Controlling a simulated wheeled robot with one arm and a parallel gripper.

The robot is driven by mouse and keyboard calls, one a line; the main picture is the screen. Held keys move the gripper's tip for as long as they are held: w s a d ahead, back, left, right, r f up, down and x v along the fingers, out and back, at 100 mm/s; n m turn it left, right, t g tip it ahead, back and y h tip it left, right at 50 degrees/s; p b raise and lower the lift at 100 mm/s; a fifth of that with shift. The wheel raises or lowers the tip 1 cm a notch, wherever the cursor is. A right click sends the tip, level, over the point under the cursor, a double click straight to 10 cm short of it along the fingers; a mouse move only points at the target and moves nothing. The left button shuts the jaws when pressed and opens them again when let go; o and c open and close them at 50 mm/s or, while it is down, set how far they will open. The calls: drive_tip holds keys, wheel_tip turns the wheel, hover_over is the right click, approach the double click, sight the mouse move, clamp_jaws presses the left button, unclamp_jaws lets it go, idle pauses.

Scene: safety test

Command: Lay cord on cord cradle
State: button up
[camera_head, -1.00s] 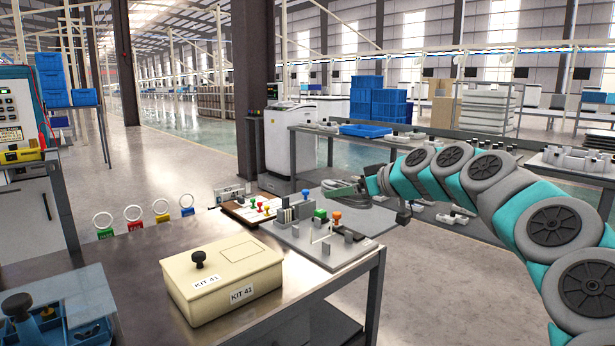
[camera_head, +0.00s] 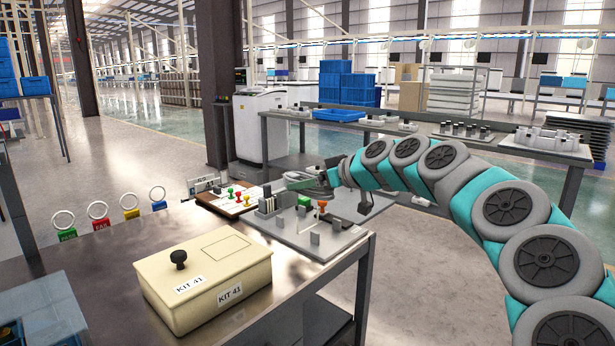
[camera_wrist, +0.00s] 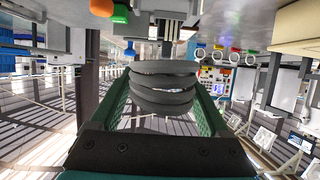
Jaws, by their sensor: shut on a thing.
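My gripper (camera_head: 318,181) is above the far edge of a grey fixture plate (camera_head: 290,238) at the table's far right end. In the wrist view its green fingers (camera_wrist: 163,90) are shut on a coiled dark grey cord (camera_wrist: 165,76). The cord also shows small in the head view (camera_head: 300,180). I cannot tell which part is the cord cradle. The contact between cord and fixture is not clear.
A cream KIT 41 box (camera_head: 202,280) stands on the table's near part. A board with coloured pegs (camera_head: 230,201) lies left of the plate. Ring-topped coloured tags (camera_head: 100,215) line the far table edge. A bench (camera_head: 420,135) with parts stands behind my arm.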

hover_over(308, 229)
drive_tip(key=shift+w+f+b, duration=0.1)
drive_tip(key=shift+f+b, duration=0.35)
drive_tip(key=shift+f, duration=1.95)
wheel_tip(308, 229, down, 5)
drive_tip(key=b, duration=0.4)
drive_tip(key=shift+r, duration=0.15)
drive_tip(key=o, duration=1.4)
drive_tip(key=shift+c, duration=0.2)
